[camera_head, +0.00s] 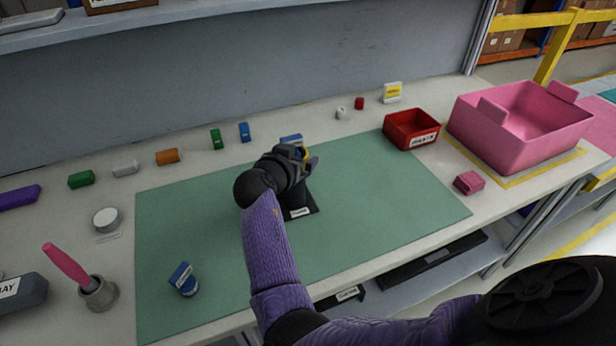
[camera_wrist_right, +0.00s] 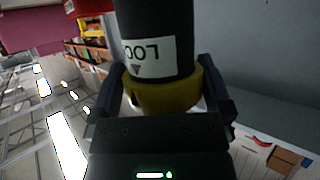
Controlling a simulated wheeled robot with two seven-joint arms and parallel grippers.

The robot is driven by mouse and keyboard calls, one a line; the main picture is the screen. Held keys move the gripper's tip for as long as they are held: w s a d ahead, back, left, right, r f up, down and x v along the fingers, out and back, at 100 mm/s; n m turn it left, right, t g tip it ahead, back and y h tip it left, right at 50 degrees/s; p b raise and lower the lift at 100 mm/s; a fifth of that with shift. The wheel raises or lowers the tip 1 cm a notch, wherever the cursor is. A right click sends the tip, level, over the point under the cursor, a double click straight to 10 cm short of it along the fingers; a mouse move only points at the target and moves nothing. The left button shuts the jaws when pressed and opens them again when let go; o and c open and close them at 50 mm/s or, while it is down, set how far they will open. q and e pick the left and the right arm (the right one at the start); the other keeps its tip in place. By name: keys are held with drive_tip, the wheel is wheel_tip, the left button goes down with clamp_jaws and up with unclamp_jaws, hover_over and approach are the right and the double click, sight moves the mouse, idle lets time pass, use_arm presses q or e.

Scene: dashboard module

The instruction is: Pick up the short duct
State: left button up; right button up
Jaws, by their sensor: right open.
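My right gripper (camera_head: 303,156) is over the green mat (camera_head: 390,200) in the head view, at a black upright part (camera_head: 299,194) with a yellow portion. In the right wrist view, a black cylinder (camera_wrist_right: 155,18) with an upside-down white label stands above a yellow ring (camera_wrist_right: 165,92). The open fingers (camera_wrist_right: 160,95) flank the yellow ring; I cannot tell whether they touch it. No readable label identifies the short duct, so I cannot tell which part it is. My left gripper is not in view.
A red bin (camera_head: 401,135) and a pink crate (camera_head: 510,143) stand at the right. Small coloured blocks, such as an orange one (camera_head: 168,157), line the back. A blue part (camera_head: 184,280) and a pink-handled tool (camera_head: 67,266) are at left. The mat's right side is clear.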

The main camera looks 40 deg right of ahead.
drive_tip(key=shift+w+d+f, duration=0.15)
drive_tip(key=shift+w+d, duration=0.05)
drive_tip(key=shift+w, duration=0.05)
drive_tip(key=shift+s+a+r, duration=0.15)
drive_tip(key=shift+a+r, duration=0.05)
drive_tip(key=shift+a, duration=0.05)
clamp_jaws()
